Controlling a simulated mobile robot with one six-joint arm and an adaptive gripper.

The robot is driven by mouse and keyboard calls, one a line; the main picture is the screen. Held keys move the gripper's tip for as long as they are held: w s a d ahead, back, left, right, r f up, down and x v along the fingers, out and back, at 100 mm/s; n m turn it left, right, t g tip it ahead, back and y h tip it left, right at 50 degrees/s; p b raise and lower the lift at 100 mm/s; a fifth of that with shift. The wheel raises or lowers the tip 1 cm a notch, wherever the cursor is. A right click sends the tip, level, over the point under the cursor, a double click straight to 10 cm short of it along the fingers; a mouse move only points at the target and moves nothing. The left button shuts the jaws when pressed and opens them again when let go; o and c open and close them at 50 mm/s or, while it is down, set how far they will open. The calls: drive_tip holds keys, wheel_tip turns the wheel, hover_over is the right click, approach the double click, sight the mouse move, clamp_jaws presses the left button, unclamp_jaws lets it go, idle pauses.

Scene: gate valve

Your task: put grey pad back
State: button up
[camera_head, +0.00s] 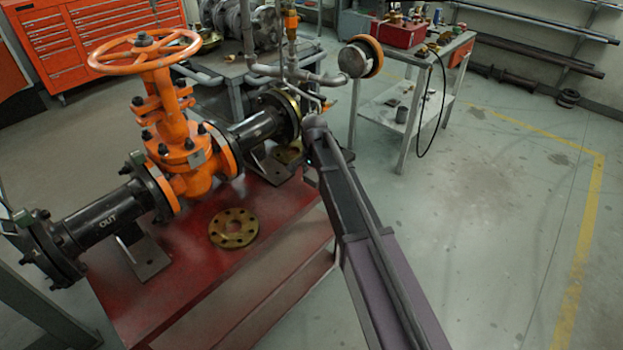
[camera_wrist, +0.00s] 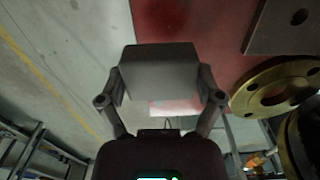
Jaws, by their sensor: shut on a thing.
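A grey block-shaped pad (camera_wrist: 158,66) fills the middle of the wrist view. My gripper (camera_wrist: 160,88) is shut on it, with one finger at its left side and one at its right. Behind the pad is the red bench top (camera_wrist: 200,22), with its edge along the left. I cannot judge the gap between the pad and the bench. In the head view, the end of my arm is by the right end of the valve pipe. The pad and the fingers are hidden there.
The orange gate valve (camera_head: 187,157) and black pipe stand on the red bench (camera_head: 175,292). A loose brass flange (camera_head: 246,228) lies in front. In the wrist view, a brass ring (camera_wrist: 248,97) and a grey plate (camera_wrist: 290,28) are close right. Open floor lies right.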

sight(310, 170)
drive_tip(key=w, duration=0.1)
drive_tip(key=w+a, duration=0.1)
drive_tip(key=w, duration=0.1)
drive_tip(key=shift+w+a+f, duration=0.2)
drive_tip(key=shift+w+a, duration=0.05)
drive_tip(key=shift+w, duration=0.15)
drive_tip(key=shift+f, duration=0.1)
drive_tip(key=shift+f+b, duration=1.65)
drive_tip(key=shift+b, duration=0.25)
drive_tip(key=shift+f, duration=0.2)
drive_tip(key=o, duration=0.8)
drive_tip(key=shift+r, duration=0.1)
drive_tip(key=shift+c, duration=0.2)
wheel_tip(310, 170, up, 12)
drive_tip(key=p, duration=1.2)
drive_tip(key=shift+r, duration=0.15)
